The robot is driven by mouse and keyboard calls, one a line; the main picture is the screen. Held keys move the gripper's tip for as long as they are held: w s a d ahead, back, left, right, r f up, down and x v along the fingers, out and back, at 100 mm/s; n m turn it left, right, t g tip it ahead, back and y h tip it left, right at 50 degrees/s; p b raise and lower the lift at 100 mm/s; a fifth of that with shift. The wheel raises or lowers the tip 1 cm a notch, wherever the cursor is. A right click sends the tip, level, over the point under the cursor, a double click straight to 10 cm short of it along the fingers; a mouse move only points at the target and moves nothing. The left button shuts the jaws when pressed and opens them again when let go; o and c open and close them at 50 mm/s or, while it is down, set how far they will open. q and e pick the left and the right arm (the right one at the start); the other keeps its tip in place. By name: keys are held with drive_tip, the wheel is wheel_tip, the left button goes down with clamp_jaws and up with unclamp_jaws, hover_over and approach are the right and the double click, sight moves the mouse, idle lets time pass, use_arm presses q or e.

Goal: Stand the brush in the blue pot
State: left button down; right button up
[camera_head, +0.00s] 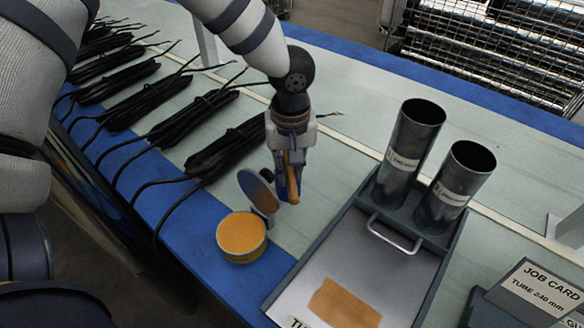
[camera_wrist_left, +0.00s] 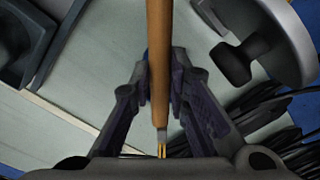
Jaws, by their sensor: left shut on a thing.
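My left gripper (camera_head: 287,184) is shut on the brush (camera_head: 294,172), which has a wooden handle. In the left wrist view the brush (camera_wrist_left: 158,65) runs between the two fingers, with a pale ferrule and short bristles at the palm end. The handle's other end points down in the head view. The gripper hangs beside a round tin (camera_head: 241,238) with orange contents and a tilted disc (camera_head: 256,189). The disc has a dark knob in the wrist view (camera_wrist_left: 235,62). I cannot make out a clearly blue pot. My right gripper is not in view.
A grey tray (camera_head: 395,272) at right holds two upright metal tubes (camera_head: 408,150) (camera_head: 458,185) and a tan patch. A job card (camera_head: 540,289) stands at far right. Several black cable bundles (camera_head: 150,100) lie at left. The bench behind the gripper (camera_head: 350,95) is clear.

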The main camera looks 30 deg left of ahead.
sight(291, 174)
use_arm(q)
drive_tip(key=shift+r, duration=0.1)
drive_tip(key=shift+f, duration=0.6)
drive_tip(key=c, duration=1.5)
unclamp_jaws()
drive_tip(key=shift+c, duration=0.2)
wheel_tip(291, 174, up, 13)
drive_tip(key=p, duration=0.1)
drive_tip(key=shift+s+d+p, duration=0.15)
drive_tip(key=shift+d+p, duration=0.05)
drive_tip(key=shift+p, duration=0.15)
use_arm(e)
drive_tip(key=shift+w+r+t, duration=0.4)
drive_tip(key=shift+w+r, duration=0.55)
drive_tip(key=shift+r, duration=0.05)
